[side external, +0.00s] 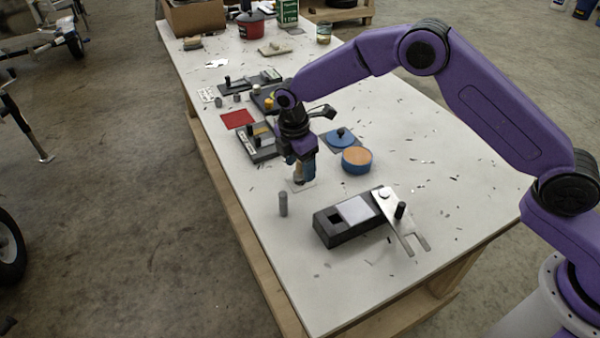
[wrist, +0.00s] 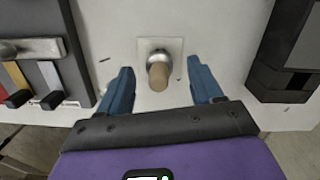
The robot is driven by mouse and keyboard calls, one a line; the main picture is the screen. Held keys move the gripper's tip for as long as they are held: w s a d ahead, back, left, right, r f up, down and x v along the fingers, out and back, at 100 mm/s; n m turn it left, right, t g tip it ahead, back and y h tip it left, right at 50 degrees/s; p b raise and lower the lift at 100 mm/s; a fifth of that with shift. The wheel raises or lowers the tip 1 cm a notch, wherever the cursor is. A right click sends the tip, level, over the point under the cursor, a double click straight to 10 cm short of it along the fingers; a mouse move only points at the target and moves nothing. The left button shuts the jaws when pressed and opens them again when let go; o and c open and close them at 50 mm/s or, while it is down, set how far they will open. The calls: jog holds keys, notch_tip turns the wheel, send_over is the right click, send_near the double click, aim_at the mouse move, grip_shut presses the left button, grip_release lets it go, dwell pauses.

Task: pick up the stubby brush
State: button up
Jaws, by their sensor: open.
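The stubby brush, as I take it, is a short piece with a rounded tan wooden end and a silver metal collar (wrist: 158,72). In the wrist view it stands on a small pale square plate (wrist: 174,46). My gripper (wrist: 160,68) is open, with one blue finger on each side of the brush and visible gaps between. In the side view my gripper (side external: 301,179) points down over the pale plate (side external: 302,186), low above the table. The fingers mostly hide the brush there.
The white table (side external: 430,140) carries a dark block fixture (side external: 340,232) in front, a grey upright pin (side external: 283,204), a round blue tub with an orange top (side external: 356,160), and a slotted dark tray (side external: 258,142) close left of my gripper. The table's right side is mostly clear.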

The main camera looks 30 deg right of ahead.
jog(key=shift+d+f, duration=0.2)
jog(key=shift+f, duration=1.25)
jog(key=shift+c, duration=0.3)
jog(key=c, duration=1.1)
jog(key=shift+w+r, duration=0.1)
